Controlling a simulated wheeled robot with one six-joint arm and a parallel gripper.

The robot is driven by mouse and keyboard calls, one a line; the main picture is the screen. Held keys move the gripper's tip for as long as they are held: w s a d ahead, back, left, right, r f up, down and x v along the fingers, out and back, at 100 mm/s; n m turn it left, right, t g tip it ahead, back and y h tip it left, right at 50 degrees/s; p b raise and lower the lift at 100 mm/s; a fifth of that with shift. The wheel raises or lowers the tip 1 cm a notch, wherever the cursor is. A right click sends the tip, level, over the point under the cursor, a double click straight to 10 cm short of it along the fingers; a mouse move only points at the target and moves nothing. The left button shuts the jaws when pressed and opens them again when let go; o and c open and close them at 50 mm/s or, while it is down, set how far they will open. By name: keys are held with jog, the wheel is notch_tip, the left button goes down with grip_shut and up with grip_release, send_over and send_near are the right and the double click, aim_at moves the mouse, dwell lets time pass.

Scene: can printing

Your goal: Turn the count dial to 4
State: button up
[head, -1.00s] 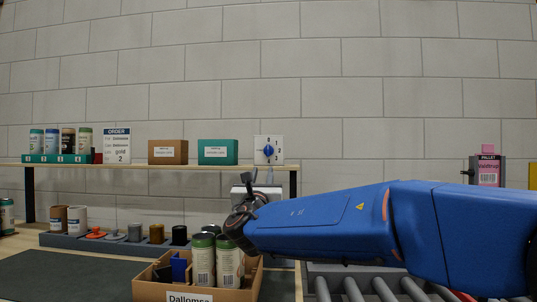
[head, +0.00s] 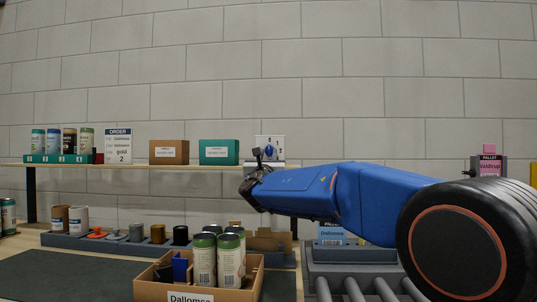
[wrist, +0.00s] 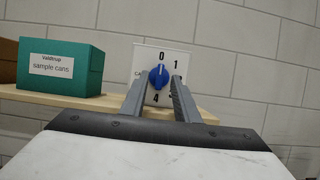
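The count dial is a blue knob (wrist: 158,77) on a white plate (wrist: 147,58) with black numbers. In the wrist view 0 is at the top, 1 at upper right and 4 at the bottom; the right finger covers part of the right side. The knob's pale mark appears to point up toward 0. The dial also shows in the head view (head: 269,149), at the right end of the shelf. My gripper (wrist: 159,80) is open and empty, its fingers seen on either side of the knob. I cannot tell whether they reach around it.
A teal sample-cans box (wrist: 60,70) stands on the wooden shelf (wrist: 90,101) left of the dial. A brown box (head: 168,152) is farther left. Below, a cardboard box (head: 205,292) holds green-lidded cans. A roller conveyor (head: 350,288) is at lower right.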

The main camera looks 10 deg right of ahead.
aim_at(269, 151)
jog(key=shift+x, duration=1.1)
grip_shut()
